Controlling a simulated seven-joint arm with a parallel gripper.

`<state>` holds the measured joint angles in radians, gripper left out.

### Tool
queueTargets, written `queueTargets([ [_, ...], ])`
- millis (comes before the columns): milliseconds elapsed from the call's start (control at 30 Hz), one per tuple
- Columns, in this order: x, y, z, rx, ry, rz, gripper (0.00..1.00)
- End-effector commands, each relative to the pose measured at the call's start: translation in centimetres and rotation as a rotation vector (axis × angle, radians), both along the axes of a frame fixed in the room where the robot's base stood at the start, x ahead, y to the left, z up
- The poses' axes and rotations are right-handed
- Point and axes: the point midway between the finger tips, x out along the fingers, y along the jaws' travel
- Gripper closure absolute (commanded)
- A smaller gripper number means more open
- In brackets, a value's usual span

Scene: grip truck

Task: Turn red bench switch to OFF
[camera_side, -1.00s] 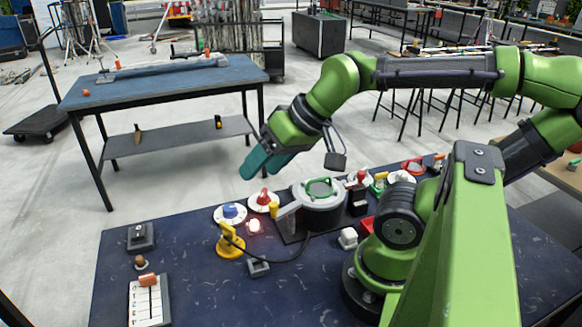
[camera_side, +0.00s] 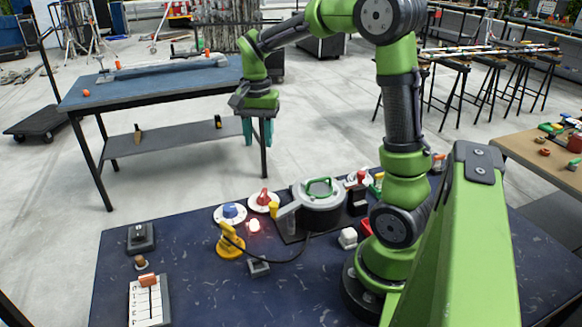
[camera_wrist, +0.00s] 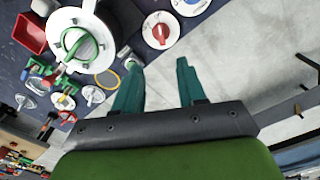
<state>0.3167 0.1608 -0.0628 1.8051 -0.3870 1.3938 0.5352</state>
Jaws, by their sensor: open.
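The red switch (camera_side: 264,197) is a red knob on a round white dial, at the back edge of the blue bench beside a blue-knobbed dial. It also shows in the wrist view (camera_wrist: 160,31), ahead of the fingertips. Its markings are too small to read. My gripper (camera_side: 258,141) hangs above and beyond the bench's back edge, with its teal fingers pointing down. In the wrist view my gripper (camera_wrist: 159,68) is open, with nothing between its fingers. It is clear of the red switch.
The blue-knobbed dial (camera_side: 230,212) sits left of the red switch. A lit red lamp (camera_side: 254,226), a yellow fixture (camera_side: 230,242) and a large grey pot-like housing with a green handle (camera_side: 318,205) stand close by. A blue-topped table (camera_side: 165,82) stands behind.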

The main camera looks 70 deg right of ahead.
Motion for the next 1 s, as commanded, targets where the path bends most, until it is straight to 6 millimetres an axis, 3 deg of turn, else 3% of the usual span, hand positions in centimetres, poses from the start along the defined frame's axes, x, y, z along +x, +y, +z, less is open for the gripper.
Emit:
queueTargets([
  [167,-0.1,0.1,-2.5,0.002,0.004,0.001,0.6],
  [700,-0.1,0.1,-13.8,0.004,0.002,0.004,0.6],
  [1000,0.0,0.1,-16.4,0.001,-0.002,0.004,0.6],
])
